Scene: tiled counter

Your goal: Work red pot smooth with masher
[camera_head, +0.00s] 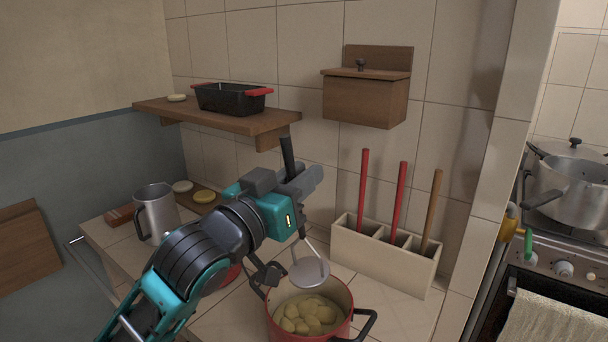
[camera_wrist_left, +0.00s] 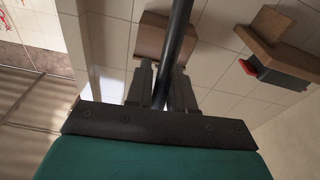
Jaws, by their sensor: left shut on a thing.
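The red pot (camera_head: 336,333) stands on the tiled counter at the bottom middle of the head view, with several pale yellow potato pieces (camera_head: 308,315) inside. My left gripper (camera_head: 298,183) is above the pot, shut on the black handle of the masher (camera_head: 287,154). The masher's round metal head (camera_head: 310,272) hangs over the pot's back rim, seemingly above the potatoes. In the left wrist view, the black handle (camera_wrist_left: 181,35) runs between the fingers of my left gripper (camera_wrist_left: 162,88). My right gripper is not in view.
A cream holder (camera_head: 375,262) with red and wooden handles stands behind the pot. A metal mug (camera_head: 157,212) is at the left, and a red thing (camera_head: 231,276) is partly hidden by my arm. A wooden shelf (camera_head: 225,121) with a black pan (camera_head: 230,98) overhangs the back.

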